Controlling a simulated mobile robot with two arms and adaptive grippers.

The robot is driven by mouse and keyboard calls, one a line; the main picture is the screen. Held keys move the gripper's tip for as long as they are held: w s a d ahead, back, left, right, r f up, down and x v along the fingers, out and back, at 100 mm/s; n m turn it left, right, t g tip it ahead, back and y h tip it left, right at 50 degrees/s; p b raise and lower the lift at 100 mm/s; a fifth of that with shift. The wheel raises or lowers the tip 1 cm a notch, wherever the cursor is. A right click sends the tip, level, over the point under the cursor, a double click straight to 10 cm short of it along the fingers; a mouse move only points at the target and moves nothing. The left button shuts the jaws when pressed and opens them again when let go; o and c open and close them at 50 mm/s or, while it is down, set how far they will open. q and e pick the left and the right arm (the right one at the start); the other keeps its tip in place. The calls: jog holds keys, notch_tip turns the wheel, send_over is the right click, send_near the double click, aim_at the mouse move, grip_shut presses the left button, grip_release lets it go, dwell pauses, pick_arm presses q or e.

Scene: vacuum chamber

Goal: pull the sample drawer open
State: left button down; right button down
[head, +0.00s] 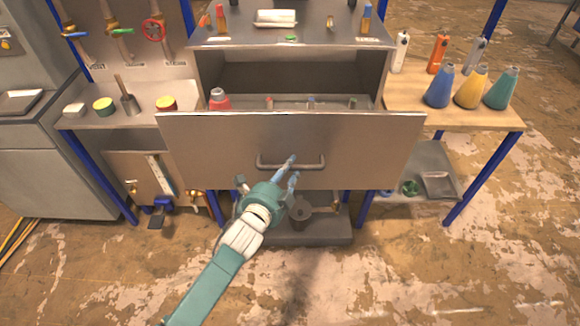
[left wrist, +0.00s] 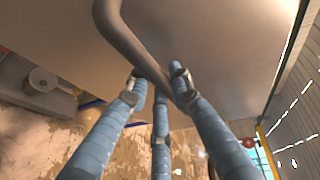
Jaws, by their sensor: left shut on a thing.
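The sample drawer (head: 210,145) stands pulled out from its cabinet, with a dark opening visible behind its wide front panel. Its bar handle (head: 310,166) is on the middle of the front. My left gripper (head: 291,172) is at the handle, with its fingers on the bar near its middle. In the left wrist view, the fingers of my left gripper (left wrist: 160,95) close around the handle bar (left wrist: 128,42). My right gripper is not in view.
Blue, yellow and teal flasks (head: 471,90) stand on the wooden side table (head: 440,112) at right. A left bench (head: 130,118) holds small jars. The cabinet top (head: 250,38) carries a white tray and small bottles. The floor (head: 380,280) in front is clear.

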pick_arm(q)
jog(key=c, duration=1.5)
grip_release()
jog(key=v, duration=1.2)
jog(key=shift+w, duration=0.1)
jog(key=s+a+f+n+g+y+b, duration=0.1)
jog(key=s+a+f+n+g, duration=0.2)
jog(key=f, duration=0.8)
jog(key=s+a+f+n+g+y+b, duration=0.1)
jog(key=s+a+f+n+y, duration=0.2)
jog(key=f, duration=0.9)
jog(key=s+a+f+n+g+b, duration=0.1)
jog(key=s+a+f+n+g, duration=0.25)
jog(key=f, duration=0.75)
jog(key=s+a+f+n+g+b, duration=0.1)
jog(key=s+a+f+n+g, duration=0.1)
jog(key=s+f, duration=0.5)
jog(key=s+a+f+n+g+y, duration=0.1)
jog(key=s+a+f+n, duration=0.3)
jog(key=s, duration=1.2)
jog(key=s+a+f+n+g+y+b, duration=0.1)
jog(key=s+a+f+n+g, duration=0.2)
jog(key=s+f, duration=0.8)
jog(key=shift+s+a+f+n+b, duration=0.15)
jog(key=shift+s+f+n+b, duration=0.2)
jog(key=shift+f, duration=0.25)
